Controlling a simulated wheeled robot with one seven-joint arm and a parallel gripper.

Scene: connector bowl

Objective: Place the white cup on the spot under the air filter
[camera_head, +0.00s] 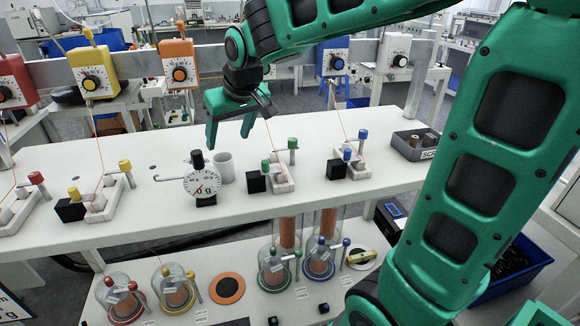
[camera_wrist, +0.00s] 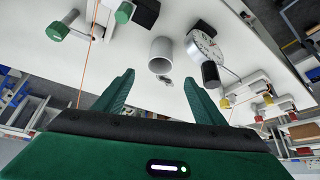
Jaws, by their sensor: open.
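The white cup (camera_head: 224,167) stands upright on the white upper table, just right of a round dial gauge. In the wrist view the cup (camera_wrist: 161,52) lies beyond the fingertips, roughly centred between them. My gripper (camera_head: 230,132) is open and empty, above and a little behind the cup, not touching it. Its two green fingers also show apart in the wrist view (camera_wrist: 160,88). I cannot tell for certain which thing is the air filter. An orange round spot with a black centre (camera_head: 227,288) lies bare on the lower shelf.
The dial gauge (camera_head: 202,184) with a black knob stands close left of the cup. A green-knobbed fixture (camera_head: 282,178) is to its right. Glass domes (camera_head: 173,287) stand on the lower shelf. A grey bin (camera_head: 415,144) sits at the right. Cords hang from the coloured boxes behind.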

